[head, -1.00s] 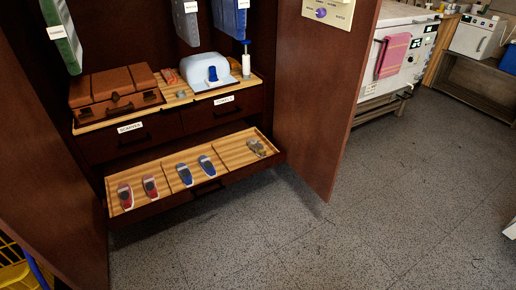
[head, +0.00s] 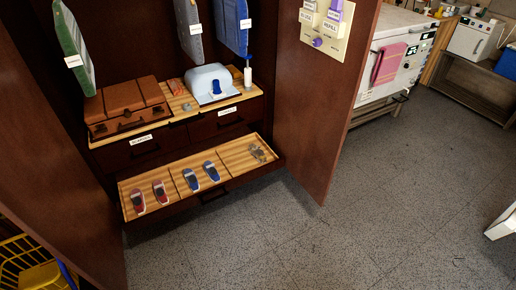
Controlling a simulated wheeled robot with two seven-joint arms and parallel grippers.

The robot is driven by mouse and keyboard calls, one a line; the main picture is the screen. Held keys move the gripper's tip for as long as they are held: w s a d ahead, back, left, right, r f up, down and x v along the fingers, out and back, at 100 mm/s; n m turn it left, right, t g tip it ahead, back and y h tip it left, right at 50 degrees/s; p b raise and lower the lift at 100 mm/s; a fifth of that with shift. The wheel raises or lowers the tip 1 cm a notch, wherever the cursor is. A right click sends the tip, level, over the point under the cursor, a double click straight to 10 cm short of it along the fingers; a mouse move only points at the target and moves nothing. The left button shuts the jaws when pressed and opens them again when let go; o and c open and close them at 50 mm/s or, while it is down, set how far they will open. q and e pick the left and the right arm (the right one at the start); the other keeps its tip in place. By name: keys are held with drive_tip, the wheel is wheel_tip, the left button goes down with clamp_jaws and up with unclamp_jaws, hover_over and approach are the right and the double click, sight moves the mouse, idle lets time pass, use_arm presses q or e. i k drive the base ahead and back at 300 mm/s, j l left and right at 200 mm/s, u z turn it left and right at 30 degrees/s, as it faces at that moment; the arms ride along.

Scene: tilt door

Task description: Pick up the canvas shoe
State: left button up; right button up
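The wardrobe's pulled-out bottom shoe drawer (head: 225,158) has three compartments. A small grey-brown shoe (head: 257,153) lies alone in the right compartment; it may be the canvas shoe, but its material is too small to tell. A red pair stands in the left compartment, a left red shoe (head: 137,201) and a right red shoe (head: 160,192). A blue pair stands in the middle one, a left blue shoe (head: 190,179) and a right blue shoe (head: 211,171). Neither of my grippers is in view.
Open wardrobe doors flank the drawer, left door (head: 55,140) and right door (head: 318,110). A brown suitcase (head: 127,105) and pale blue case (head: 207,80) sit on the shelf above. Hanging garments (head: 232,25) are higher. A yellow basket (head: 30,262) is lower left. The grey floor (head: 370,210) in front is clear.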

sight(256, 150)
drive_tip(key=i+l+u, duration=0.2)
drive_tip(key=i, duration=1.65)
